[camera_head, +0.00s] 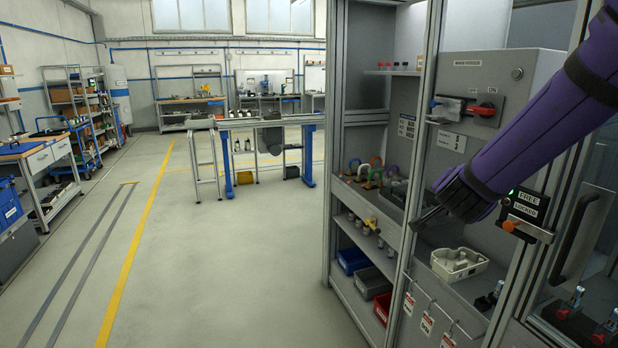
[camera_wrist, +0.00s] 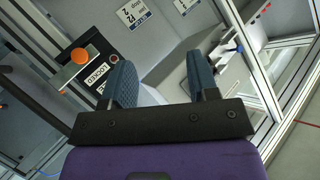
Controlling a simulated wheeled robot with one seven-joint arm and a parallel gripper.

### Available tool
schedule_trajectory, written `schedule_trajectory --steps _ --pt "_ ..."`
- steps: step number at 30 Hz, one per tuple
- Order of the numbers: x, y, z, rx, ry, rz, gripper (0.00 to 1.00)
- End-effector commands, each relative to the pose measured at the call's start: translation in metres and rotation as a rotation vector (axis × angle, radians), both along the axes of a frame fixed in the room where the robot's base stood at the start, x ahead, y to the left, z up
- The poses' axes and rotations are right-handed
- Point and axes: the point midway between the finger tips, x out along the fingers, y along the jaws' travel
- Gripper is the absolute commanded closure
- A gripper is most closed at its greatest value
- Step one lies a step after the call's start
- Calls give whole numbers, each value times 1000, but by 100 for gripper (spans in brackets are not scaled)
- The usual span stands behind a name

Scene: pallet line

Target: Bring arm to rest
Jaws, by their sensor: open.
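My purple arm comes in from the upper right in the head view. My gripper (camera_head: 428,221) hangs in front of the grey cabinet (camera_head: 532,68), above a cream tray (camera_head: 459,264). In the wrist view my gripper (camera_wrist: 163,85) shows two blue padded fingers set well apart with nothing between them. A lock plate marked FREE and LOCKED, with an orange knob (camera_head: 509,226), is just right of my wrist. Its orange knob (camera_wrist: 79,56) also shows at the left of the wrist view.
A red-handled switch (camera_head: 483,110) is on the cabinet front. Colored padlocks (camera_head: 374,172) stand on a shelf above blue (camera_head: 352,260) and red (camera_head: 382,306) bins. Tags (camera_head: 427,322) hang from a rail below the tray. The floor (camera_head: 235,270) at left is clear, with benches beyond.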

Motion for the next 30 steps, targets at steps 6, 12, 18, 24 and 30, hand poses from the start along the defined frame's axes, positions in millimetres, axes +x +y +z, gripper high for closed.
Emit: schedule_trajectory --steps 6,12,18,24,30 --pt "-36 31 42 45 79 305 46" --pt "-92 50 65 9 209 545 46" --pt "-163 51 73 -77 388 715 46" --pt "-238 35 71 -181 602 796 46" --pt "-288 18 66 -246 756 804 46"
